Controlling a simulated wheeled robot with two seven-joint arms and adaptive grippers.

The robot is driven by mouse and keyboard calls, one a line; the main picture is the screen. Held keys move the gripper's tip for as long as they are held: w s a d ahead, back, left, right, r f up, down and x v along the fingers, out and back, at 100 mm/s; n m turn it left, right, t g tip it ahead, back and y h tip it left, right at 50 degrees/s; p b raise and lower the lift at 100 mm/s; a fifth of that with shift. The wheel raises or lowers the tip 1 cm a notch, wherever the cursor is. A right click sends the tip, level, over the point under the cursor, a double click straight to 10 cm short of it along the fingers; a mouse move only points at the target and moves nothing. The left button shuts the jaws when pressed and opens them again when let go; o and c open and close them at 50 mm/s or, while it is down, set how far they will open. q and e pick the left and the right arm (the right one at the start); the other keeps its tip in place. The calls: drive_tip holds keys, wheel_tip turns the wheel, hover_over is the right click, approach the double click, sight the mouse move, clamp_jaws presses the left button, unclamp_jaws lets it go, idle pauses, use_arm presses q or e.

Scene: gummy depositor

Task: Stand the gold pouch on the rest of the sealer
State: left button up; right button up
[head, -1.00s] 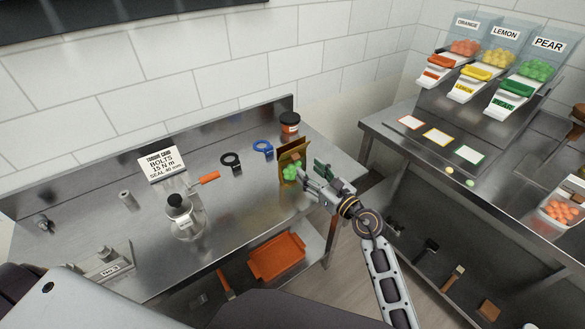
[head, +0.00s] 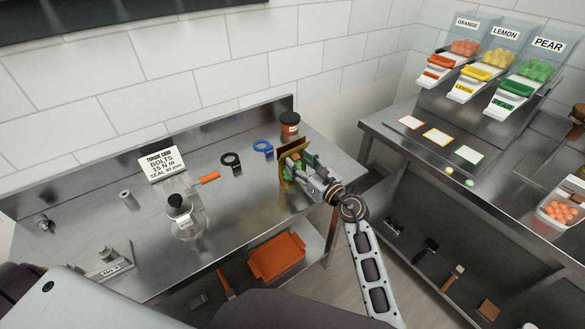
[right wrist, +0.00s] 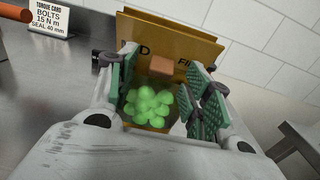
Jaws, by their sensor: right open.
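The gold pouch (head: 292,148) stands upright at the right end of the steel bench, mostly hidden behind my gripper. In the right wrist view the gold pouch (right wrist: 175,42) is open towards me, with green gummies (right wrist: 150,106) and a small brown block (right wrist: 162,66) in front of its back panel. My right gripper (head: 299,168) is at the pouch. In the wrist view its green-padded fingers (right wrist: 163,95) are apart, one on each side of the gummies; contact is unclear. I cannot tell for sure which bench item is the sealer. My left gripper is out of view.
A dark jar with an orange label (head: 290,127) stands close behind the pouch. Blue (head: 263,149) and black (head: 231,161) ring-shaped tools, a torque card (head: 162,164) and a metal fixture (head: 103,263) are further left. An orange tray (head: 277,257) is on the lower shelf.

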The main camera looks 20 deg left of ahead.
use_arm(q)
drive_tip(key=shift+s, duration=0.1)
use_arm(e)
clamp_jaws()
idle(0.3)
drive_tip(key=shift+r, duration=0.1)
drive_tip(key=shift+r, duration=0.45)
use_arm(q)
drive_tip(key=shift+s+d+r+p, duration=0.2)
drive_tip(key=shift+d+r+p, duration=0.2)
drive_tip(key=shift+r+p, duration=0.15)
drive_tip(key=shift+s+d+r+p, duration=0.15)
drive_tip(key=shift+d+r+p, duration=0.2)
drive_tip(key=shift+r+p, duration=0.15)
use_arm(e)
wheel_tip(320, 180, up, 9)
